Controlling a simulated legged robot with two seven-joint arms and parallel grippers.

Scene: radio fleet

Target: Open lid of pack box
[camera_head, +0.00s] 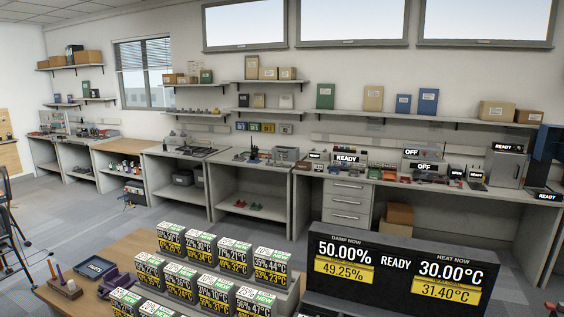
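Neither of my grippers shows in the head view. I cannot tell for sure which object is the pack box. A grey upright box-shaped unit (504,168) with a dark label stands at the right end of the back bench. Brown cardboard boxes (399,214) are stacked under that bench, to the right of its drawers. Another brown box (497,111) sits on the right end of the wall shelf. No open lid can be made out on any of them.
A wooden table (80,285) in front holds several small labelled units (180,280), a blue tray (96,267) and a pen holder (66,289). A large dark display (397,270) stands at front right. Grey floor (105,225) is clear between table and benches.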

